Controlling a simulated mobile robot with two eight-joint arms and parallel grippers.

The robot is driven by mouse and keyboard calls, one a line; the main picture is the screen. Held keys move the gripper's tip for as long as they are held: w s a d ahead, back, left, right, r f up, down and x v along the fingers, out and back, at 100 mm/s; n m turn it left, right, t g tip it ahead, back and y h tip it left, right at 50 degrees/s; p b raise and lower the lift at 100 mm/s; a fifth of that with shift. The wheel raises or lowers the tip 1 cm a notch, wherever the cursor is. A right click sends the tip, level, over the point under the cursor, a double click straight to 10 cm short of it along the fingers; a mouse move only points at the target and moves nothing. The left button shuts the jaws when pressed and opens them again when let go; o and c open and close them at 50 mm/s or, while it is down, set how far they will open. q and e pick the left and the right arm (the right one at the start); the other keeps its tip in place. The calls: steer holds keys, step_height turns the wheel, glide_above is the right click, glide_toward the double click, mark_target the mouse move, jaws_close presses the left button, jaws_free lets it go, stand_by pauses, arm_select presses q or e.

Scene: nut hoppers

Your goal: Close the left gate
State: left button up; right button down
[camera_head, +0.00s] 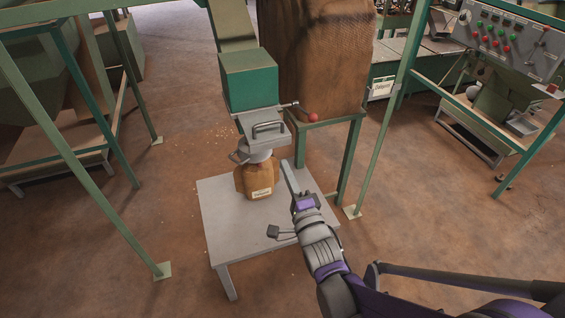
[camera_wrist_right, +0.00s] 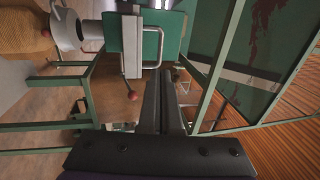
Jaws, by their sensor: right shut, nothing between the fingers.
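A green hopper box (camera_head: 248,82) hangs over the table at the centre of the head view. Below it is a grey gate plate with a bar handle (camera_head: 268,127). My right gripper (camera_head: 287,168) is shut and empty, below and apart from the knob. It also shows in the wrist view (camera_wrist_right: 162,75). My left gripper is out of view.
A filled brown sack (camera_head: 258,180) stands under the spout on a grey table (camera_head: 220,215). A large brown sack (camera_head: 325,55) rests on a green stand to the right. Green frame posts (camera_head: 385,130) stand on both sides. A control panel (camera_head: 510,40) is at the far right.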

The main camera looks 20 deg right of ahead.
steer(key=w, duration=0.4)
steer(key=w+r, duration=0.1)
steer(key=w, duration=0.3)
steer(key=w+r, duration=0.1)
steer(key=w, duration=0.3)
steer(key=shift+w+a+r+p, duration=0.2)
steer(key=shift+w+r+p, duration=0.05)
steer(key=shift+p, duration=0.1)
steer(key=shift+w, duration=0.1)
glide_toward(261, 112)
steer(key=w+r, duration=0.1)
steer(key=w+a+r, duration=0.1)
steer(key=r, duration=0.1)
steer(key=w+a+r, duration=0.1)
steer(key=w+r, duration=0.1)
steer(key=shift+r, duration=0.1)
steer(key=shift+w+d+r, duration=0.1)
steer(key=shift+w, duration=0.05)
steer(key=shift+r, duration=0.1)
